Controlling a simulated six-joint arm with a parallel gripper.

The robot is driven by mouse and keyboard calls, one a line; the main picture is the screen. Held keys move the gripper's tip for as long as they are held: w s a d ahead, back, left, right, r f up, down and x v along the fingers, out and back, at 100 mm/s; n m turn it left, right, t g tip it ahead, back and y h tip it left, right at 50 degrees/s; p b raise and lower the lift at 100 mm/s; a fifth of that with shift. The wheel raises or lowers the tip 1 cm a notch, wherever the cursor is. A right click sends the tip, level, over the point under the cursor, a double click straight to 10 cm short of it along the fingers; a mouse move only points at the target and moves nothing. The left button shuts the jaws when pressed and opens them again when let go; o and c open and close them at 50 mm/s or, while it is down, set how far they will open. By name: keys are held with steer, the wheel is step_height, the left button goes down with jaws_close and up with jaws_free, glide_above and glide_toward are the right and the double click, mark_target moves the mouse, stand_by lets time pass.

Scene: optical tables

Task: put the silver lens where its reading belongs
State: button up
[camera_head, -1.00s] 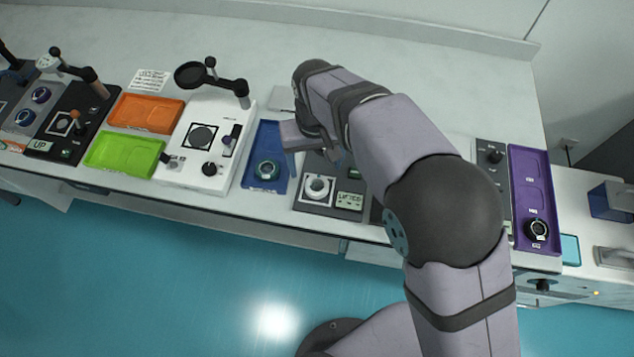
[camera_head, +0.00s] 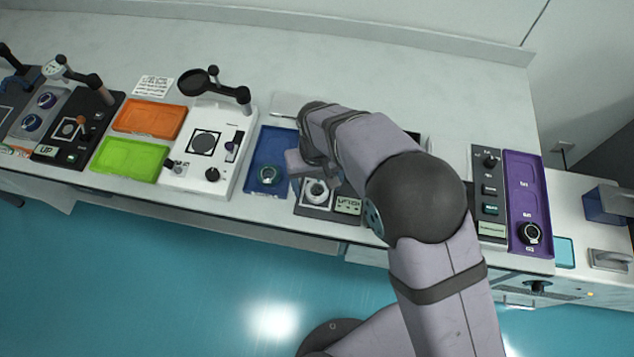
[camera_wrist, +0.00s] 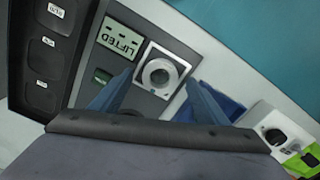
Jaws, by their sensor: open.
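The silver lens (camera_head: 317,190) is a silver ring on a white square stage of a grey instrument whose display (camera_head: 347,205) reads "LIFTED". The lens (camera_wrist: 160,72) also shows in the wrist view, with the display (camera_wrist: 119,40) beside it. My gripper (camera_wrist: 161,80) is open, with one blue finger on each side of the lens in that view. I cannot tell whether the fingers are down at its height. In the head view my gripper (camera_head: 298,163) is just above and left of the lens, partly hidden by my arm.
A blue tray (camera_head: 265,150) with a teal-ringed lens lies left of the instrument. A white instrument (camera_head: 220,160), orange tray (camera_head: 150,118) and green tray (camera_head: 130,155) stand farther left. A purple tray (camera_head: 521,175) holds a dark lens at right. A black labelled tray (camera_wrist: 62,75) shows in the wrist view.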

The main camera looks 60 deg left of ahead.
mark_target(317, 189)
steer(key=shift+f, duration=0.55)
steer(key=c, duration=1.3)
steer(key=shift+r, duration=0.15)
step_height(317, 189, up, 10)
steer(key=b, duration=0.2)
steer(key=shift+b, duration=0.35)
